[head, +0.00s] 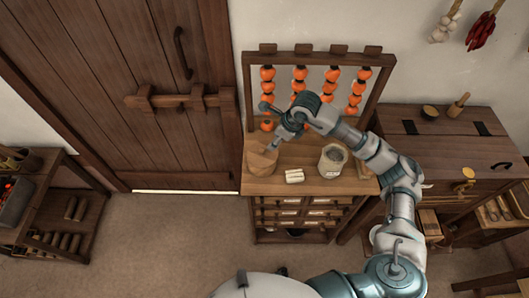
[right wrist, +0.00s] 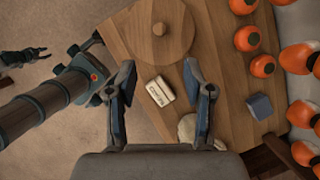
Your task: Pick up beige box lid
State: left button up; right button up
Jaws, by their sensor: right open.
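The only beige box-like thing that I see is a small beige block (head: 294,175) with dark lettering. It lies on the wooden stand's top; I cannot tell whether it is a lid. In the right wrist view the block (right wrist: 158,90) shows between the fingers, apart from both and below them. My right gripper (right wrist: 160,80) is open and empty above the stand. In the head view the right gripper (head: 272,149) overlaps a round wooden pot (head: 262,163).
The pot's knobbed round lid (right wrist: 160,30) is beyond the block in the right wrist view. A blue-grey box (right wrist: 260,106) and hanging strings of orange fruit (head: 299,85) are at the back.

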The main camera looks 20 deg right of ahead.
aim_at(264, 149)
jog(key=a+f, duration=0.1)
jog(key=f, duration=0.1)
jog(key=w+a+f, duration=0.1)
jog(key=shift+w+a+f+p, duration=0.1)
jog(key=shift+a+f+p, duration=0.05)
jog(key=shift+f+p, duration=0.2)
jog(key=shift+w+a+f, duration=0.2)
jog(key=shift+a+f, duration=0.05)
jog(key=shift+f, duration=0.3)
jog(key=x, duration=0.1)
jog(key=p+x, duration=0.1)
jog(key=x, duration=0.1)
jog(key=shift+w+d+f+p, duration=0.15)
jog(key=shift+w+f+p, duration=0.1)
jog(key=shift+w+p, duration=0.1)
jog(key=shift+w+f, duration=0.1)
jog(key=shift+f, duration=0.3)
pick_arm(q)
jog(key=r, duration=0.2)
jog(key=shift+a+r, duration=0.3)
jog(key=shift+a, duration=0.05)
pick_arm(e)
jog(key=shift+d+f, duration=0.1)
pick_arm(q)
jog(key=shift+a, duration=0.1)
pick_arm(e)
jog(key=shift+a, duration=0.25)
grip_shut()
